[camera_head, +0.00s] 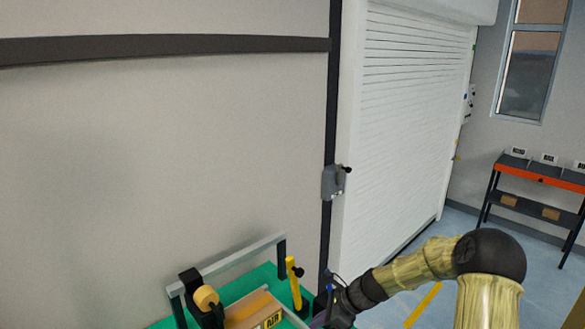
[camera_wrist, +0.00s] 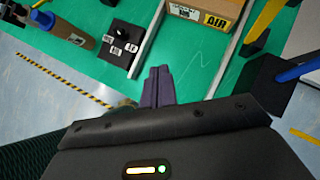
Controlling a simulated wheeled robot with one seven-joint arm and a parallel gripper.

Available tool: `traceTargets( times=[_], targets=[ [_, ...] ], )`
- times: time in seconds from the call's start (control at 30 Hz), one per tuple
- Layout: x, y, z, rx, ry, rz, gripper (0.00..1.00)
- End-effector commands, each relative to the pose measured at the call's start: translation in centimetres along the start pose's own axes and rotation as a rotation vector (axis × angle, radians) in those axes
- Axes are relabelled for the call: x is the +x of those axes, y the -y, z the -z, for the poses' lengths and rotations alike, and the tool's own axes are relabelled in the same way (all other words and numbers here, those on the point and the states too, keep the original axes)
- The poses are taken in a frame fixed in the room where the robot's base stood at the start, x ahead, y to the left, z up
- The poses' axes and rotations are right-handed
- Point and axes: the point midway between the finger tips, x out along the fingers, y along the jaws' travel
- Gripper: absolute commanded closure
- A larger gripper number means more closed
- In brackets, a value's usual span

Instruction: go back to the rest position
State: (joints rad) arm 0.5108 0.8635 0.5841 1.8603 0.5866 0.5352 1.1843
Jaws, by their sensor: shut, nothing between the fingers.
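My gripper (camera_wrist: 158,86) is in the wrist view with its two dark purple fingers together and nothing between them. It is above the green table top (camera_wrist: 190,65), beside a light metal rail (camera_wrist: 147,35). In the head view my arm reaches in from the lower right, and its end is at the green table's right side (camera_head: 265,275). The fingertips are hard to make out there.
A cardboard box labelled AIR (camera_head: 255,312) lies between rails on the table; it also shows in the wrist view (camera_wrist: 208,8). A yellow post (camera_head: 293,284) stands near my arm's end. A black block with white labels (camera_wrist: 120,47) is left of the fingers. A shelf (camera_head: 535,205) stands far right.

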Motion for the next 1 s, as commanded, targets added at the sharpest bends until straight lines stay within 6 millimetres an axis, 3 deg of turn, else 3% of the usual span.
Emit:
traceTargets(
  times=[0.27,0.7,0.83,1.0],
  targets=[
    [-3.7,-6.6,1.5,-0.622,-0.316,-0.080,1.00],
    [-12.3,-16.0,3.3,-1.496,-0.643,-0.310,1.00],
    [-14.1,-18.4,3.8,-1.695,-0.692,-0.376,1.00],
    [-14.9,-19.7,4.2,-1.808,-0.712,-0.417,1.00]
  ],
)
